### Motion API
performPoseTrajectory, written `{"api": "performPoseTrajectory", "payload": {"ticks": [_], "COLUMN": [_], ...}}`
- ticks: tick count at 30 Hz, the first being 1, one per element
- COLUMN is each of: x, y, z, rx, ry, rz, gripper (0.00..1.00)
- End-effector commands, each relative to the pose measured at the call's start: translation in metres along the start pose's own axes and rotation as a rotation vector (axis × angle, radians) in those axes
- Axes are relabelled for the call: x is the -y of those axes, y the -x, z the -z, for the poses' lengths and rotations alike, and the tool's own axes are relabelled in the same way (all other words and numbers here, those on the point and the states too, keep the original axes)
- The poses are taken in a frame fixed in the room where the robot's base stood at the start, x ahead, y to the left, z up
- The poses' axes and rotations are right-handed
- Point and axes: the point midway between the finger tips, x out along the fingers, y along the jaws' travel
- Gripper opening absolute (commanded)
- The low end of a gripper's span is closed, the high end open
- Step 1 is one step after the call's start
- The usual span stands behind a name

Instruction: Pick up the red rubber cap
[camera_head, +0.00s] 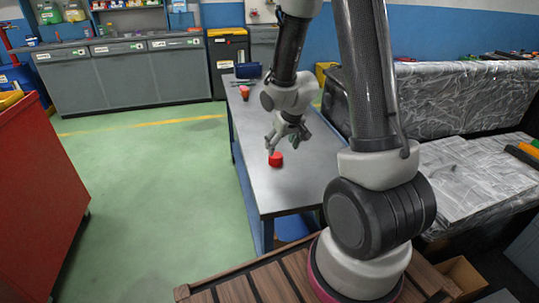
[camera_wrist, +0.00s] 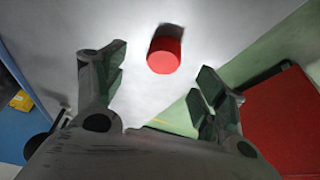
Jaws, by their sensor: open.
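The red rubber cap (camera_head: 276,159) stands on the grey metal table (camera_head: 275,188), near its left edge. It looks like a short red cylinder. In the wrist view the cap (camera_wrist: 164,54) lies beyond my two fingertips, roughly between their lines, with a dark shadow beside it. My gripper (camera_head: 287,140) hangs close above and beside the cap in the head view. In the wrist view my gripper (camera_wrist: 161,75) is open and empty, its fingers wide apart. I see no contact with the cap.
Another red object (camera_head: 244,92) and a dark blue item (camera_head: 248,70) sit at the table's far end. A red cabinet (camera_head: 40,170) stands at the left. Wrapped goods (camera_head: 460,97) lie to the right. Green floor left of the table is clear.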

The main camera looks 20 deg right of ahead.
Motion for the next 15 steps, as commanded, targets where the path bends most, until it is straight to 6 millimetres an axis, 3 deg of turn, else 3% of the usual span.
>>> {"api": "performPoseTrajectory", "payload": {"ticks": [10,15], "x": [0.003,0.007], "y": [-0.033,-0.060], "z": [0.007,0.012], "rx": [-0.018,-0.017], "ry": [-0.016,-0.015], "rz": [0.004,0.004], "gripper": [0.71,0.71]}}
